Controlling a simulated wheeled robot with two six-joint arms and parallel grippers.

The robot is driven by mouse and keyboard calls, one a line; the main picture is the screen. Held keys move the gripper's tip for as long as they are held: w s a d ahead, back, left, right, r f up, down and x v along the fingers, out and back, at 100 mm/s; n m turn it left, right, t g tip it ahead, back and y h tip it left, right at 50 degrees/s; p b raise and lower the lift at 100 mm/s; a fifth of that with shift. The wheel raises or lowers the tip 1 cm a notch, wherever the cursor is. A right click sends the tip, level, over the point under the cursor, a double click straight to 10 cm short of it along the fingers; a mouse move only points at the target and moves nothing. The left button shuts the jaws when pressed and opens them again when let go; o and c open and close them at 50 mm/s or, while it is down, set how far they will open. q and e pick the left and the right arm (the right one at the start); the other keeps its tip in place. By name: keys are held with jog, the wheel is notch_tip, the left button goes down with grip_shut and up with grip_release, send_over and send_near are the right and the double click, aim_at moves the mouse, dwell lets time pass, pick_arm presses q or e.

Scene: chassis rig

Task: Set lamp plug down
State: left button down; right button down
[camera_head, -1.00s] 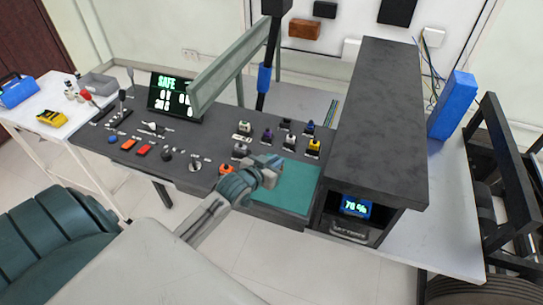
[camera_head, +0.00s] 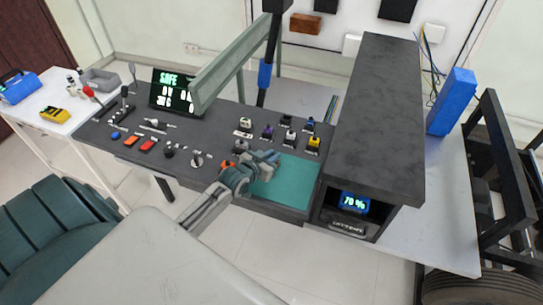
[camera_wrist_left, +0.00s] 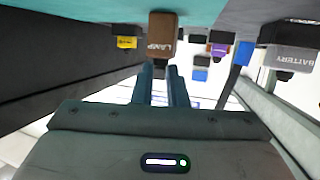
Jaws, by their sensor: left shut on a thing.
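My left gripper (camera_head: 274,158) is over the back left part of the teal mat (camera_head: 288,188) on the dark console. In the left wrist view, its two fingers (camera_wrist_left: 160,78) reach up to a brown plug (camera_wrist_left: 162,33) labelled LAMP and are shut on it. The teal mat (camera_wrist_left: 75,14) fills the top of that view, close to the plug; I cannot tell whether they touch. In the head view I cannot make out the plug at the gripper. My right gripper is not in view.
Several plugs stand behind the mat, including a purple one (camera_head: 267,132) and a yellow one (camera_head: 313,143). A grey BATTERY plug (camera_wrist_left: 291,45) shows in the left wrist view. A dark cabinet (camera_head: 375,110) borders the mat on the right. The mat's front right is clear.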

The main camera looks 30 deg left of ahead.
pick_arm(q)
jog(key=c, duration=1.4)
grip_release()
jog(key=shift+c, duration=0.2)
jog(key=v, duration=1.2)
jog(key=shift+r, duration=0.15)
